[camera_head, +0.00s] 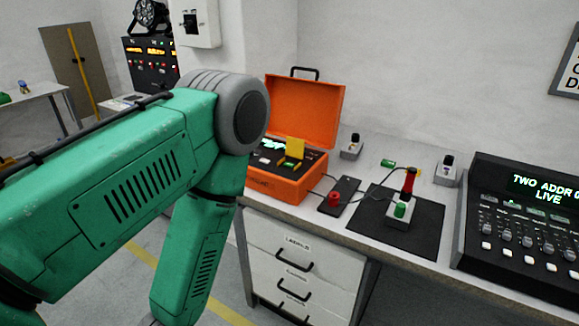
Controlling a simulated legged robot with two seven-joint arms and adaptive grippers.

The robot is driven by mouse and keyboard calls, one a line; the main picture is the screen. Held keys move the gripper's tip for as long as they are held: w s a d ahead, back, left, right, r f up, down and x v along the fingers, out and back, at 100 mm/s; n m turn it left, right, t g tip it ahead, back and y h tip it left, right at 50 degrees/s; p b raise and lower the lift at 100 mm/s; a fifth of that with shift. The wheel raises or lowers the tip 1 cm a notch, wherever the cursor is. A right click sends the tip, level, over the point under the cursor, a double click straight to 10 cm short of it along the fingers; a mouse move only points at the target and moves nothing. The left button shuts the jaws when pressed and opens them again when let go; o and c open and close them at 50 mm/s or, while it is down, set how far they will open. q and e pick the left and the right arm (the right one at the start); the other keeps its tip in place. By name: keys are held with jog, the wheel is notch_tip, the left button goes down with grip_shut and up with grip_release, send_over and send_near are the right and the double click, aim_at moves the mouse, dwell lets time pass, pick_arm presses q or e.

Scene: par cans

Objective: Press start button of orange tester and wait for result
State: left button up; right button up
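The orange tester (306,105) is an open case on the bench, lid up, with a black handle on top. Its dark panel (285,150) carries a lit green-white display (271,145), an upright yellow piece (294,148) and small light and green parts. I cannot tell which part is the start button. My green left arm crosses the left and middle of the view, bends at a grey joint and runs downward. It hides the tester's left edge. My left gripper is below the frame. My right arm and gripper are out of view.
The bench (345,238) also holds a black box with a red knob (334,199), a black mat (428,228) with a small device, cables, two small grey stands and a large console (520,228). Drawers (292,262) are below. A dark control rack (150,65) stands behind.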

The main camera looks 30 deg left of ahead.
pick_arm(q)
grip_shut()
dwell(1.0)
